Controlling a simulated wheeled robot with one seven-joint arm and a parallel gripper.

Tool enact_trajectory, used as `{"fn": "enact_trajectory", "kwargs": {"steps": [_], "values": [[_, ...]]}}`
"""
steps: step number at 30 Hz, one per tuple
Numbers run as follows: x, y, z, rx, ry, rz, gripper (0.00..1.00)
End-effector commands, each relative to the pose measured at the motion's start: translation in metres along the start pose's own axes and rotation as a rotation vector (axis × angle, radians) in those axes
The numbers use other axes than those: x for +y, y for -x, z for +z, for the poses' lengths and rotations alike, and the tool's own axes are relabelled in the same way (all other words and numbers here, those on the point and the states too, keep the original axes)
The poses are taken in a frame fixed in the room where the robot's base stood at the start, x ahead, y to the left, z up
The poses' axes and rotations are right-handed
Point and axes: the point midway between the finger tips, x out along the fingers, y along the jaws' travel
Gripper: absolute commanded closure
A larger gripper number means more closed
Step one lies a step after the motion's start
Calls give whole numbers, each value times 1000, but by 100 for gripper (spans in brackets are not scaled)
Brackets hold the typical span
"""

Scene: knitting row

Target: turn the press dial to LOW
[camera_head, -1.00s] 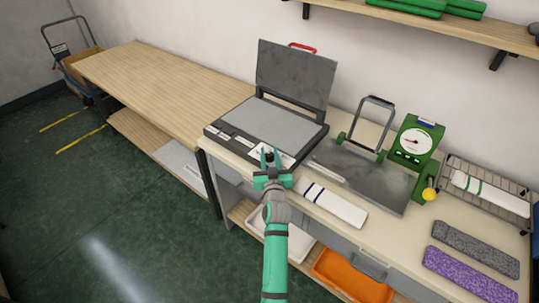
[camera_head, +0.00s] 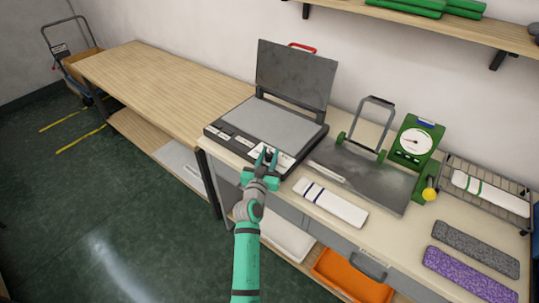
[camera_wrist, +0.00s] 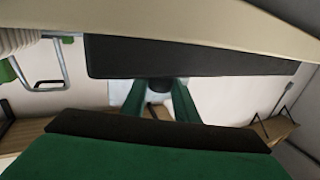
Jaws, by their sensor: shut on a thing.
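The press (camera_head: 268,122) stands on the bench with its dark lid raised and its grey lower plate bare. Its black front edge carries small white labels, too small to read. The dial (camera_wrist: 160,85) is a dark round knob on a white panel (camera_head: 285,157) at the right part of that front edge. My gripper (camera_head: 266,156) reaches up to the dial from the front, with its green fingers shut on it. In the wrist view the two fingers (camera_wrist: 164,98) lie on either side of the dark knob. The dial's pointer and setting are hidden.
Right of the press lie a metal plate (camera_head: 365,178), a white striped folded piece (camera_head: 330,202), a green scale (camera_head: 413,143) and a wire rack (camera_head: 487,187). Grey and purple knitted pieces (camera_head: 470,274) lie farther right. The left wooden table (camera_head: 160,80) is clear.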

Motion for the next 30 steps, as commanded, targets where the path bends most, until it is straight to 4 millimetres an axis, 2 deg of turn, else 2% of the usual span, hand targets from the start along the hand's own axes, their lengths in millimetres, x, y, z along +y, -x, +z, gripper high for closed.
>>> {"fn": "enact_trajectory", "kwargs": {"steps": [14,30], "values": [[-2,0,0,-1,1,198,95],[-1,-1,0,-1,2,531,95]]}}
